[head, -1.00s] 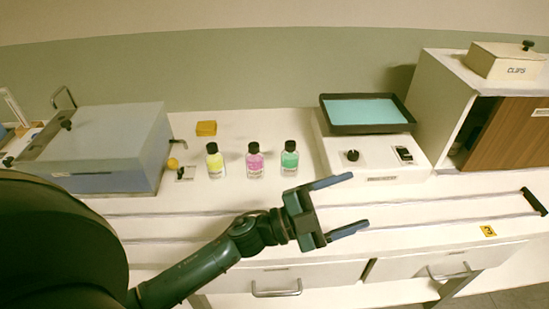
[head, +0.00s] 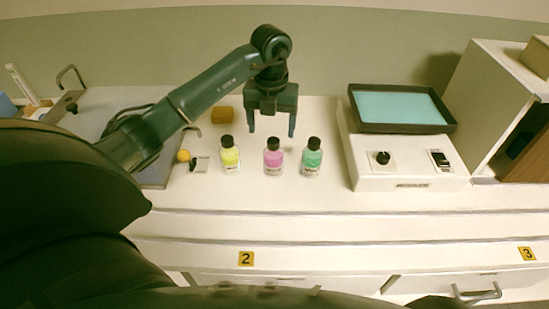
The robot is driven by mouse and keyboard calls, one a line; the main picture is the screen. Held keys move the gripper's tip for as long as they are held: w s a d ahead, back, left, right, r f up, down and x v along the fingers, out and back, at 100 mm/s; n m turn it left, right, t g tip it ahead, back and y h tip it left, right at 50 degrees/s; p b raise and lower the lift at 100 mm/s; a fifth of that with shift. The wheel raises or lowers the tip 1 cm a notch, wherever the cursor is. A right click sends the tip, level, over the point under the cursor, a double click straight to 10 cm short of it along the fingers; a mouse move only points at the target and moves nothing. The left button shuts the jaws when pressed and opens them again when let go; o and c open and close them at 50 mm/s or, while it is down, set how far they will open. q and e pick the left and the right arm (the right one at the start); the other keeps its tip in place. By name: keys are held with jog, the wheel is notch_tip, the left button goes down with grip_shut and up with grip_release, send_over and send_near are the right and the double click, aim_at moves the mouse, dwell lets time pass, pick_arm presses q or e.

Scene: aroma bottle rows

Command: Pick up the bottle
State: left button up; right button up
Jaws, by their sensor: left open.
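Three small black-capped bottles stand upright in a row on the white bench: a yellow bottle (head: 231,157) on the left, a pink bottle (head: 273,160) in the middle and a green bottle (head: 312,159) on the right. My left gripper (head: 271,130) points down with its fingers apart and nothing between them. In the picture its fingertips are just above the pink bottle's cap, one to each side. I cannot tell its exact height or depth relative to the bottle. My right gripper is not in view.
A white device with a dark-rimmed teal tray (head: 403,108) stands to the right of the bottles. A yellow-brown block (head: 222,115) lies behind the yellow bottle. A grey box (head: 95,108) at the left is partly hidden by my arm. The bench front is clear.

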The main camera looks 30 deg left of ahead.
aim_at(273, 152)
pick_arm(q)
notch_tip(273, 152, down, 3)
jog(key=shift+f, duration=0.2)
jog(key=f, duration=0.1)
jog(key=f+p, duration=0.1)
jog(key=f, duration=0.2)
jog(key=shift+d+f, duration=0.3)
jog(key=shift+f, duration=0.4)
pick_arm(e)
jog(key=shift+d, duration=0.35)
pick_arm(q)
jog(key=shift+c, duration=0.3)
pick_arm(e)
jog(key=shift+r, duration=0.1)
